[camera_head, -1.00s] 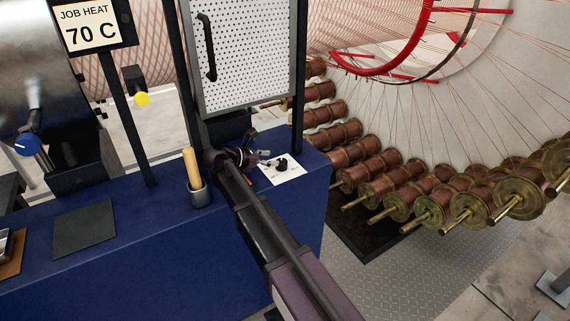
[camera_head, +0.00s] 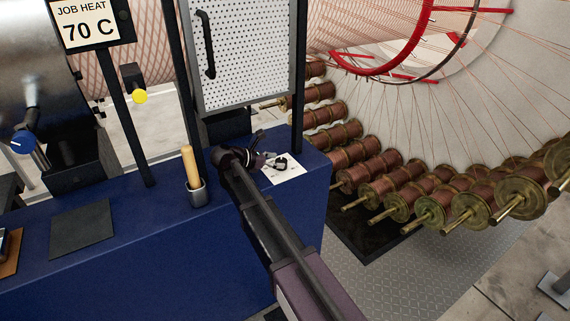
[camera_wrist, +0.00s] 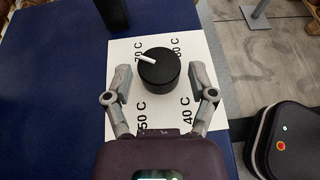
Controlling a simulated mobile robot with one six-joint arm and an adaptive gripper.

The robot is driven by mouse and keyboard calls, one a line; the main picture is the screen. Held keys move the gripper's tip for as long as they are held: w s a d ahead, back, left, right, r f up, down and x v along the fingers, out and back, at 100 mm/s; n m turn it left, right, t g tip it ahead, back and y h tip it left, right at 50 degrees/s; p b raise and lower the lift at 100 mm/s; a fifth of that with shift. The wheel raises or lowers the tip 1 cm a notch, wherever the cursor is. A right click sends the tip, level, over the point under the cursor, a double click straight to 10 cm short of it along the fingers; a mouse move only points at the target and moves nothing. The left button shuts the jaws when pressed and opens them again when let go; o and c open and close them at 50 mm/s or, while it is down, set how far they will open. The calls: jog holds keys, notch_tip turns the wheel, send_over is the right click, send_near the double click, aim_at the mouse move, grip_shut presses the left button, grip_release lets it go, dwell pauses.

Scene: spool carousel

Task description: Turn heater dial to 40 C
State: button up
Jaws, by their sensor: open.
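The heater dial (camera_wrist: 160,70) is a round black knob with a white pointer on a white card (camera_wrist: 153,120) marked 40 C, 50 C, 60 C and 70 C. The pointer is on the 70 C side, at the upper left in the wrist view. My gripper (camera_wrist: 160,76) is open, with one finger on each side of the dial and visible gaps between. In the head view my gripper (camera_head: 257,161) is just left of the dial (camera_head: 281,162).
The card lies on a blue bench (camera_head: 170,240). A cup (camera_head: 196,194) holding a wooden-handled tool stands left of my arm. A perforated panel (camera_head: 245,60) rises behind. Several copper spools (camera_head: 345,155) stand to the right. A blue knob (camera_head: 23,141) is at far left.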

aim_at(281, 161)
jog(key=shift+b+x, duration=0.65)
jog(key=shift+x, duration=1.55)
jog(key=shift+a, duration=0.1)
jog(key=c, duration=0.9)
